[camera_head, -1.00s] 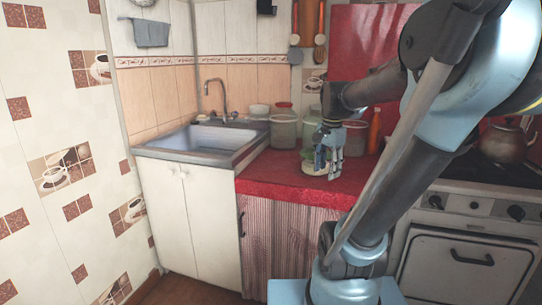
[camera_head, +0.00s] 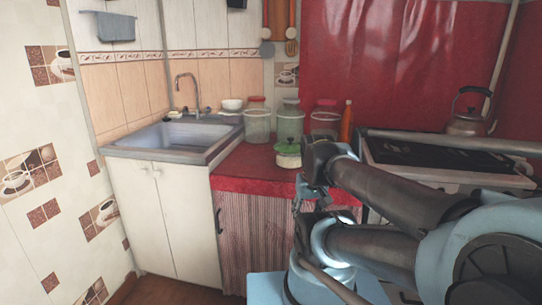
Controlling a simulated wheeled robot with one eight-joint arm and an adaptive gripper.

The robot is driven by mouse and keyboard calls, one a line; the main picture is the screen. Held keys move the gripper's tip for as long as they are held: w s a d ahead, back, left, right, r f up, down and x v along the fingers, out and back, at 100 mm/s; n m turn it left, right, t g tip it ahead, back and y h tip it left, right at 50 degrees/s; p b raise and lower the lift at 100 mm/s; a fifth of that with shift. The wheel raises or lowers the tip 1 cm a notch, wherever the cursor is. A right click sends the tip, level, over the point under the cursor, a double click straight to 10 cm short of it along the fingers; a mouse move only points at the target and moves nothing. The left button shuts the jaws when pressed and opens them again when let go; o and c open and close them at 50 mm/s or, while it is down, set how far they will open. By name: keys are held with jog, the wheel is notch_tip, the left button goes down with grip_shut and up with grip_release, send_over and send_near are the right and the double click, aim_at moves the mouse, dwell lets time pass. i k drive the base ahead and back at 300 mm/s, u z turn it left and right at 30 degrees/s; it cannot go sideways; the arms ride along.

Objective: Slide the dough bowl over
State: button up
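A small cream pot-like vessel with a green top (camera_head: 288,156) stands upright on the red counter (camera_head: 240,172), near its middle. A small white bowl (camera_head: 232,104) sits at the back by the sink; I cannot tell which of the two is the dough bowl. My gripper (camera_head: 298,204) hangs low in front of the counter's front edge, below and just right of the green-topped vessel and apart from it. Its fingers are small and partly hidden by my arm, so their opening is unclear.
Several clear jars (camera_head: 257,124) and an orange bottle (camera_head: 346,122) line the back of the counter. The sink (camera_head: 175,136) is on the left. A stove (camera_head: 440,155) with a kettle (camera_head: 468,118) is on the right. The counter left of the vessel is clear.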

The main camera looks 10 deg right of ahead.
aim_at(286, 161)
jog(key=z, duration=0.05)
jog(key=k, duration=0.4)
jog(key=u, duration=0.7)
jog(key=i, duration=0.9)
jog(key=u, duration=0.4)
